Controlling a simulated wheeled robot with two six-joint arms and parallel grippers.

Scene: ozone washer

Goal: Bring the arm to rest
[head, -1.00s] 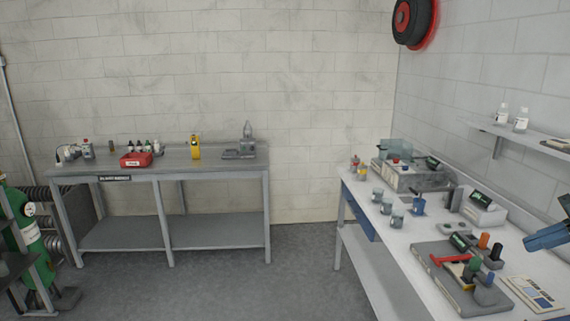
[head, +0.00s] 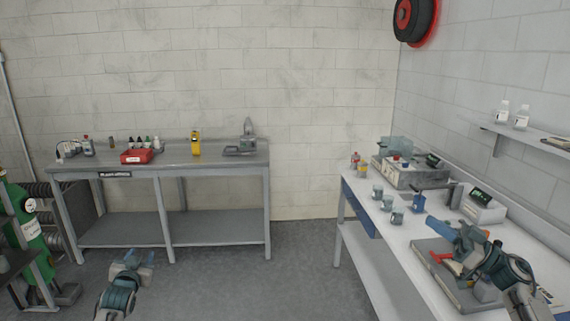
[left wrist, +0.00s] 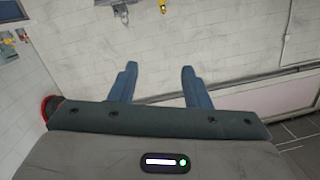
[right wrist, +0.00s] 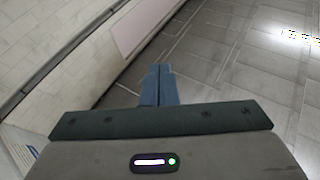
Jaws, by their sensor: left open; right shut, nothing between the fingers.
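My left gripper (head: 138,258) is low at the bottom left of the head view, in front of the grey workbench and above the floor. Its two blue fingers stand apart with nothing between them in the left wrist view (left wrist: 155,80). My right gripper (head: 436,222) is over the white bench at the right, with its arm in front of a grey tray. Its blue fingers are pressed together and empty in the right wrist view (right wrist: 159,75). The arm hides part of the tray and its tools.
The grey workbench (head: 200,160) stands against the back wall. The middle floor (head: 290,285) is clear.

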